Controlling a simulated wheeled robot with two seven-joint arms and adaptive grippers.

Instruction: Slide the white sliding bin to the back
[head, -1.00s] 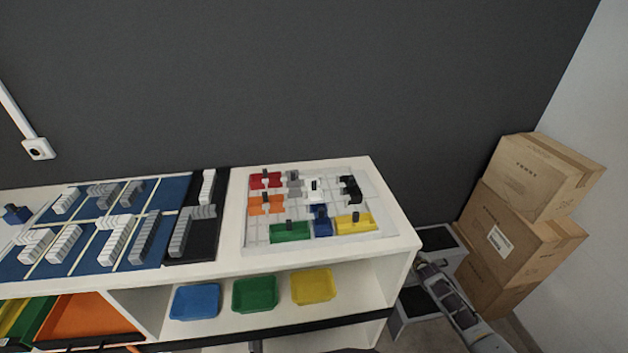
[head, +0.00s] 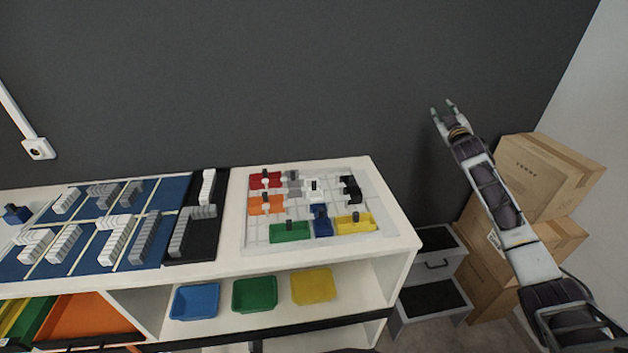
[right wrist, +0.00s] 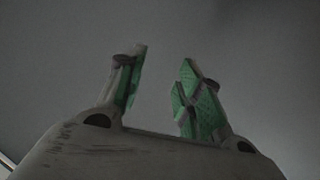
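The white sliding bin (head: 314,184) is a small block with a dark knob in the back row of the white gridded tray (head: 378,243) on the shelf top. It sits between a grey bin and a black bin. My right gripper (head: 445,106) is raised in front of the dark wall, right of the shelf and well apart from the bin. It is open and empty; the right wrist view shows its two green-padded fingers (right wrist: 160,88) spread with only wall beyond. My left gripper is not in view.
Red (head: 265,181), orange (head: 266,205), green (head: 290,232), blue (head: 321,222), yellow (head: 355,224), grey (head: 292,180) and black (head: 351,189) bins share the tray. Blue boards (head: 175,190) with grey racks lie left. Cartons (head: 545,180) are stacked right.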

